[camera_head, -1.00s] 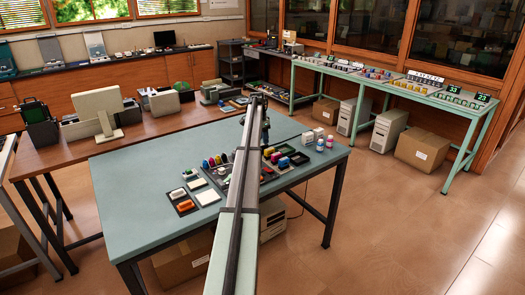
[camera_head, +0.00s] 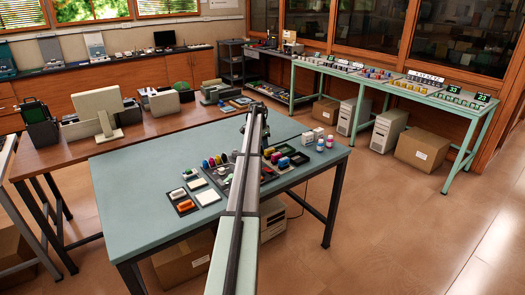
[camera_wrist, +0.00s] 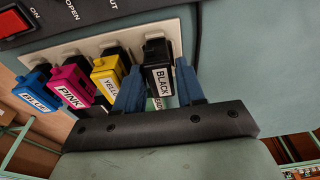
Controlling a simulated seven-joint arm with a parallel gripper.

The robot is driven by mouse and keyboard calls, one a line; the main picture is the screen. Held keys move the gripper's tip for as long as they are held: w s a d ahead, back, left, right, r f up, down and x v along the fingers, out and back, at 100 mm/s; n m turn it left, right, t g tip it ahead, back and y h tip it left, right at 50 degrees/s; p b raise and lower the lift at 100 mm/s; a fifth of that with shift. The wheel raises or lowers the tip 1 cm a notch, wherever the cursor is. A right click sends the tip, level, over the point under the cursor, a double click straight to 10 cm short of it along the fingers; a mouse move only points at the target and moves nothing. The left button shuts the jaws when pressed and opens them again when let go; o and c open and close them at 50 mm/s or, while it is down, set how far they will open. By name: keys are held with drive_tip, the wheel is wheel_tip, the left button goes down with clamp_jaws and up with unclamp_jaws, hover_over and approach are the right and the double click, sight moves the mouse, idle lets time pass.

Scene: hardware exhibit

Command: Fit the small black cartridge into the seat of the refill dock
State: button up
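In the wrist view, a small black cartridge (camera_wrist: 160,88) labelled BLACK sits between the two blue fingers of my gripper (camera_wrist: 159,65). The fingers lie against its two sides. Its far end meets the pale plate (camera_wrist: 128,36) of the dock, at the right end of a row of cartridges. How deep it sits in its seat is hidden. In the same row are a yellow cartridge (camera_wrist: 108,78), a pink cartridge (camera_wrist: 73,85) and a blue cartridge (camera_wrist: 36,88). In the head view my arm hides the gripper and most of the dock.
A red switch (camera_wrist: 20,16) is on the dark panel beside the plate. In the head view, the blue-green table (camera_head: 140,215) holds small trays and bottles (camera_head: 325,144) around my arm. Its left part is bare. A brown table (camera_head: 160,130) with machines stands behind.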

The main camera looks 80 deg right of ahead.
drive_tip(key=c, duration=0.5)
drive_tip(key=shift+r, duration=3.25)
drive_tip(key=shift+c, duration=0.2)
drive_tip(key=o, duration=0.3)
drive_tip(key=shift+c, duration=1.4)
drive_tip(key=w+a+r, duration=0.1)
drive_tip(key=w+a, duration=0.3)
drive_tip(key=a, duration=0.3)
drive_tip(key=w+a, duration=0.4)
drive_tip(key=a, duration=0.4)
drive_tip(key=shift+s+d+f, duration=0.1)
drive_tip(key=shift+s+f, duration=0.05)
drive_tip(key=shift+f, duration=2.8)
